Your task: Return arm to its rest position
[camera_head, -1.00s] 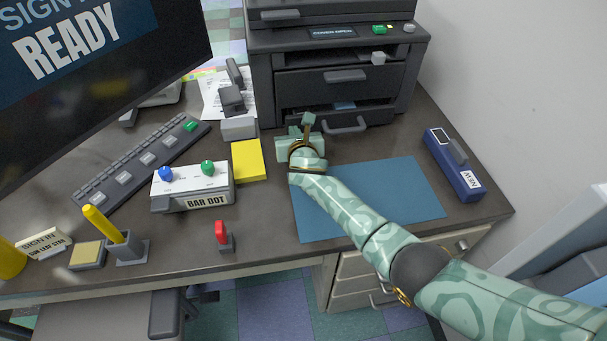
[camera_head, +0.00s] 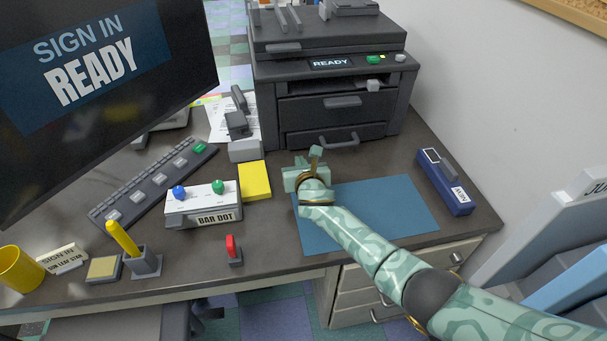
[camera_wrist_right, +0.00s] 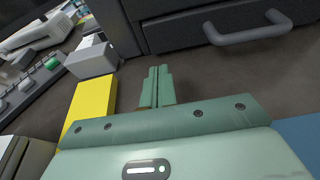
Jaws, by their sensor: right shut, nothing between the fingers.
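My right arm (camera_head: 365,243), pale green with a leaf-like pattern, reaches from the lower right over the blue mat. Its gripper (camera_head: 316,157) is above the desk in front of the dark copier (camera_head: 333,108). In the right wrist view its two green fingers (camera_wrist_right: 158,86) are together, with nothing between them, apart from the copier's lower handle (camera_wrist_right: 248,28). The copier's front panels look closed and its display (camera_head: 331,63) reads READY. My left gripper is not in view.
The blue mat (camera_head: 405,213) lies under the arm. A blue stapler-like "NEW" box (camera_head: 445,183) is to its right. A yellow pad (camera_head: 254,181), "BAR DOT" box (camera_head: 204,206), red switch (camera_head: 232,250) and keyboard (camera_head: 150,186) lie left. A wall borders the right.

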